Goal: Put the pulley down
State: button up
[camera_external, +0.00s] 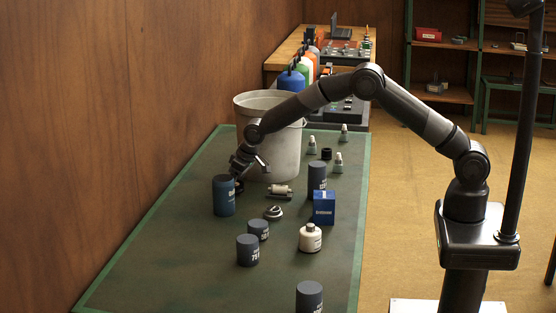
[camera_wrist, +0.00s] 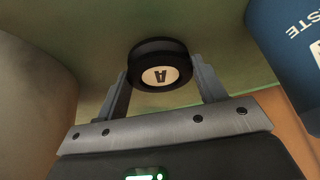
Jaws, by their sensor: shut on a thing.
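In the external view my gripper (camera_external: 241,178) is low over the green table mat, between the blue can and the big bucket. The pulley shows there only as a small dark shape (camera_external: 239,187), partly hidden behind the blue can. I cannot tell whether it touches the mat.
The blue can (camera_external: 223,197) stands close beside my gripper; the pale bucket (camera_external: 283,150) stands behind it. A roller part (camera_external: 281,191), a ring-like part (camera_external: 273,212), dark cans (camera_external: 248,251), a blue box (camera_external: 324,208) and a white bottle (camera_external: 310,239) stand nearby. The mat's front left is clear.

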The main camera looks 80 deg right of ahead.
jog(key=shift+f, duration=0.65)
jog(key=shift+f, duration=0.1)
jog(key=o, duration=1.2)
jog(key=shift+f, duration=0.1)
